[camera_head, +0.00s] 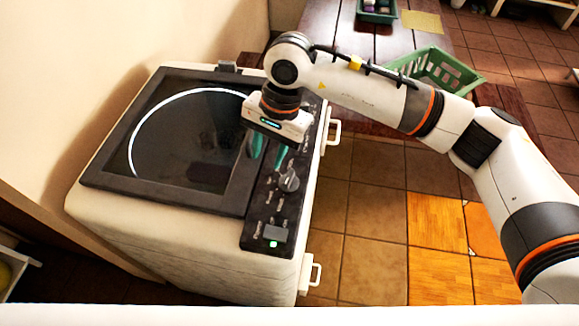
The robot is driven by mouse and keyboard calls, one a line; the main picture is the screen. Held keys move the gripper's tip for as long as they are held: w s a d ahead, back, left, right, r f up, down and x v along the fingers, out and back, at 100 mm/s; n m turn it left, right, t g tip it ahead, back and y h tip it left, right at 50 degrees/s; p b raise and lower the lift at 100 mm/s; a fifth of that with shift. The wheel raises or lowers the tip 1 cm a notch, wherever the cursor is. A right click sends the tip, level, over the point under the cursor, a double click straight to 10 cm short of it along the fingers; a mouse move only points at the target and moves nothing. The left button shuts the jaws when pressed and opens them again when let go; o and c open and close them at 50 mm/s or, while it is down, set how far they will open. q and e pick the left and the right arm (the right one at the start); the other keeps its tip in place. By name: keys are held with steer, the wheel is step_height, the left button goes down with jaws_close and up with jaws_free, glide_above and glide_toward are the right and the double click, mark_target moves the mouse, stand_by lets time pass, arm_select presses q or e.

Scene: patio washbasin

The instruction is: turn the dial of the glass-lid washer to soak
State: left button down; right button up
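The glass-lid washer (190,243) is a white box with a dark, closed glass lid (188,125) on its top. Its black control panel (258,228) runs along the right side of the top. A grey dial (289,181) sits on the panel, with small pale markings around it. A button with a green light (273,243) is at the near end of the panel. My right gripper (262,150) hangs over the far part of the panel, beyond the dial. Its fingers point down and are partly seen, dark teal, apart from each other. The dial's setting is too small to read.
White handles (332,126) stick out from the washer's right side, one far and one near. A wooden table (320,22) behind holds a green basket (437,72) and a dark green tray (376,12). A wall is close on the left. Tiled floor (370,215) lies to the right.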

mark_target(290, 175)
steer(key=w+d+t+h, duration=0.1)
steer(key=w+d+h, duration=0.1)
steer(key=w+d, duration=0.15)
steer(key=shift+n, duration=0.3)
steer(key=f+p, duration=0.1)
steer(key=f, duration=0.2)
steer(key=f+p, duration=0.2)
steer(key=f, duration=0.1)
steer(key=s+f+p, duration=0.1)
steer(key=f, duration=0.3)
steer(key=shift+d+p, duration=0.2)
steer(key=shift+p, duration=0.1)
steer(key=shift+f, duration=0.45)
jaws_close()
